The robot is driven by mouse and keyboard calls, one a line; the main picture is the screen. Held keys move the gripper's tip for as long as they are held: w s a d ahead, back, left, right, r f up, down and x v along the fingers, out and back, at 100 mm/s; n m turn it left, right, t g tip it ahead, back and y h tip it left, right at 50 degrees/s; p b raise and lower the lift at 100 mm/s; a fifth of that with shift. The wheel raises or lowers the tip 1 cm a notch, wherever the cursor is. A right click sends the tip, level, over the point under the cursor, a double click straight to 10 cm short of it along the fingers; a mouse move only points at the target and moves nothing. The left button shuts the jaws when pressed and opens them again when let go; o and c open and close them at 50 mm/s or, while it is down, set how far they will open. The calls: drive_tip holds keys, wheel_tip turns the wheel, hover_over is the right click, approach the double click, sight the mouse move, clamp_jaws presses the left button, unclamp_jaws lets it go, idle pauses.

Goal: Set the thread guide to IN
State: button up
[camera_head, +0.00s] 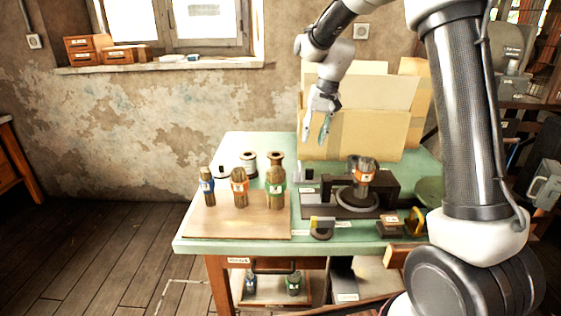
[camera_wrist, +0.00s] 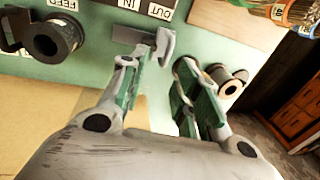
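The thread guide (camera_wrist: 164,44) is a small grey upright piece on a short grey bar in the wrist view. It stands by the OUT label (camera_wrist: 159,11), and the IN label (camera_wrist: 129,4) is to the left of that label. It looks small in the head view (camera_head: 310,174), beside the spools. My gripper (camera_wrist: 160,68) is open and empty, with its two fingers apart. The guide shows beyond the gap between the fingertips; I see no contact. In the head view my gripper (camera_head: 318,137) hangs above the back of the green table.
Thread spools (camera_wrist: 226,80) stand close by my right finger in the wrist view. Several bundled brushes (camera_head: 240,187) stand on a wooden board (camera_head: 222,223). A dark press (camera_head: 352,201) holds another bundle. Cardboard panels (camera_head: 365,125) stand behind my gripper.

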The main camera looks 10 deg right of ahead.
sight(300, 163)
drive_tip(key=a+f, duration=0.1)
drive_tip(key=f, duration=0.1)
drive_tip(key=w+a+f, duration=0.1)
drive_tip(key=f, duration=0.2)
drive_tip(key=a+f, duration=0.1)
drive_tip(key=f, duration=0.2)
drive_tip(key=shift+w, duration=0.15)
drive_tip(key=shift+a+f, duration=0.1)
drive_tip(key=shift+f, duration=0.4)
clamp_jaws()
